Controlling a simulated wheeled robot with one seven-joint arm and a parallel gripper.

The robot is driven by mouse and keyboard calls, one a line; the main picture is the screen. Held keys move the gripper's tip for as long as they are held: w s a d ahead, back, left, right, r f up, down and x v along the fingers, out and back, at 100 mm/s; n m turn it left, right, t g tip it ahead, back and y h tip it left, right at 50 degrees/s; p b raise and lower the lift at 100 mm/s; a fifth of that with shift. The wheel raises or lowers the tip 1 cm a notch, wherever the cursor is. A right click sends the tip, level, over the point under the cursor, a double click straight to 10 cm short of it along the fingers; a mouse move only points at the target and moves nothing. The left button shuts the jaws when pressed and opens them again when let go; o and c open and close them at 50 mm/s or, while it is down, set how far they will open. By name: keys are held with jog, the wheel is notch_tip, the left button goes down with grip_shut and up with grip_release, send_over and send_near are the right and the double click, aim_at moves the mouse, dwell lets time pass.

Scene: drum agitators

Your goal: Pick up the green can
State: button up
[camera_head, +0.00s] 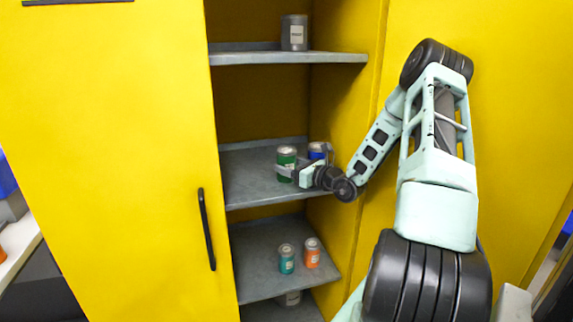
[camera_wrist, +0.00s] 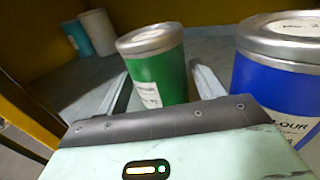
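The green can (camera_head: 286,163) stands upright on the middle shelf of the yellow cabinet, with a silver lid and pale label. It also shows in the wrist view (camera_wrist: 160,77). My gripper (camera_head: 284,172) reaches in from the right at that shelf. In the wrist view its fingers lie on both sides of the green can, with a narrow gap visible at the right. The gripper looks open around the can. The gripper body hides the can's lower part in the wrist view.
A blue can (camera_head: 318,151) stands close to the right of the green can, beside my gripper. A grey can (camera_head: 294,33) is on the top shelf. Teal (camera_head: 286,259) and orange (camera_head: 312,253) cans are on the lower shelf. The middle shelf's left part (camera_head: 245,172) is clear.

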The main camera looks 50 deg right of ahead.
jog(key=c, duration=0.9)
jog(key=shift+o, duration=0.2)
jog(key=shift+r, duration=0.15)
